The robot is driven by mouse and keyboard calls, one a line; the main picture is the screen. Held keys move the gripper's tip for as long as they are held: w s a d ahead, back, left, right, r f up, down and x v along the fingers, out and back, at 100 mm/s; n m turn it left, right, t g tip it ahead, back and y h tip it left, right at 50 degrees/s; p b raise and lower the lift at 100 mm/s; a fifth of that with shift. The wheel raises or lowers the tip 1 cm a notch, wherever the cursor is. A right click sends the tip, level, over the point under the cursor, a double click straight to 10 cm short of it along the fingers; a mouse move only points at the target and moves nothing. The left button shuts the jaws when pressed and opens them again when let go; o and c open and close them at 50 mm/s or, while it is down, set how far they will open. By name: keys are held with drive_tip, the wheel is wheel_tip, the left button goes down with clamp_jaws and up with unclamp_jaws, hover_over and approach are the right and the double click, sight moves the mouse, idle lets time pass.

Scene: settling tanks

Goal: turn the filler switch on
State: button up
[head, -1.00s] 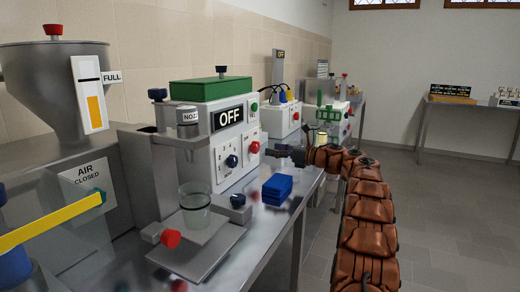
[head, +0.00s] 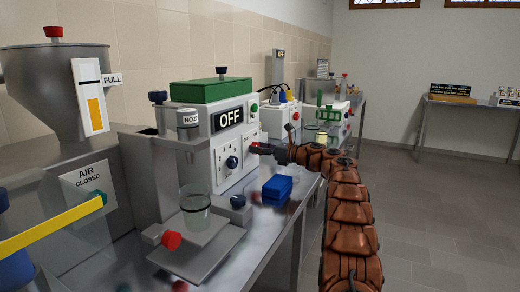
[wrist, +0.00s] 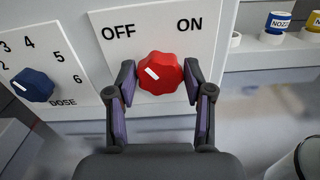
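The filler switch is a red lobed knob (wrist: 161,73) on a white panel, below the words OFF and ON in the wrist view. Its white mark points up-left, toward OFF. My gripper (wrist: 160,82) is open, with one finger on each side of the knob; a firm grip does not show. In the head view my gripper (head: 261,149) is at the front of the white filler machine (head: 228,160) and largely hides the knob. The machine's black display (head: 229,117) reads OFF.
A blue DOSE knob (wrist: 33,85) is left of the switch. A glass beaker (head: 195,205) stands under the nozzle (head: 188,117). A steel hopper (head: 45,85) is at left. The floor at right is clear.

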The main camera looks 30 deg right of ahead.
drive_tip(key=c, duration=0.7)
drive_tip(key=shift+o, duration=0.2)
drive_tip(key=shift+m, duration=0.3)
drive_tip(key=shift+w+d+f+m+p, duration=0.1)
drive_tip(key=shift+d+m+p, duration=0.05)
drive_tip(key=shift+m+p, duration=3)
drive_tip(key=shift+d+m+p, duration=0.1)
drive_tip(key=shift+m+p, duration=2.55)
drive_tip(key=shift+m, duration=0.9)
drive_tip(key=o, duration=1.1)
